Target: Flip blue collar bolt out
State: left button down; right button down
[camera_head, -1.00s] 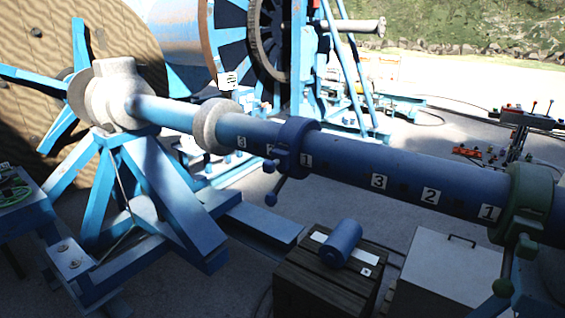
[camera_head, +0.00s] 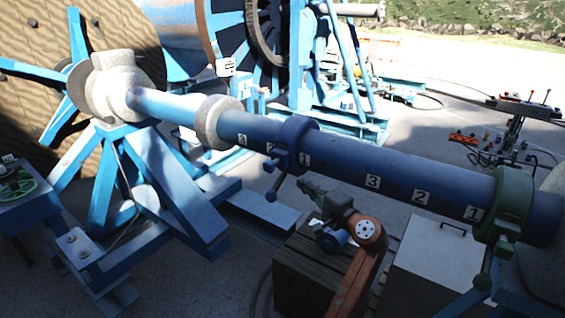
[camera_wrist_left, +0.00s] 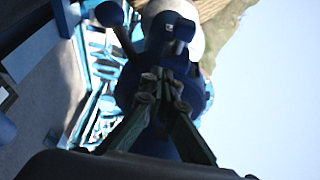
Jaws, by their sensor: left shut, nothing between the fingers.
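The blue collar (camera_head: 296,140) sits around the long blue shaft, between the number plates 2 and 1. Its bolt (camera_head: 279,183) hangs down on its near side and ends in a round knob. My left gripper (camera_head: 304,184) is below and to the right of the collar, apart from the bolt in the head view; it is shut and empty. In the left wrist view the shut fingers (camera_wrist_left: 160,78) point at the dark blue collar (camera_wrist_left: 126,88). A round knob on a rod (camera_wrist_left: 110,14) shows at upper left. I cannot tell whether the fingers touch the collar. My right gripper is not in view.
A green collar (camera_head: 512,205) with its own bolt sits farther right on the shaft. A wooden crate (camera_head: 300,268) below bears a blue cylinder (camera_head: 330,240), partly hidden by my arm. A grey box (camera_head: 440,258) stands to the right. A blue stand (camera_head: 165,190) is at left.

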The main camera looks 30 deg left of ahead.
aim_at(282, 167)
pick_arm(q)
jog(key=s+r, duration=0.1)
jog(key=r, duration=0.1)
jog(key=shift+s+r+n, duration=0.3)
jog(key=shift+s+r, duration=0.05)
jog(key=shift+r, duration=0.05)
jog(key=shift+a, duration=0.1)
jog(key=p+x, duration=0.3)
jog(key=x, duration=0.5)
jog(key=shift+a+r, duration=0.1)
jog(key=shift+a, duration=0.25)
jog(key=shift+w+a+p, duration=0.3)
jog(key=shift+a, duration=0.25)
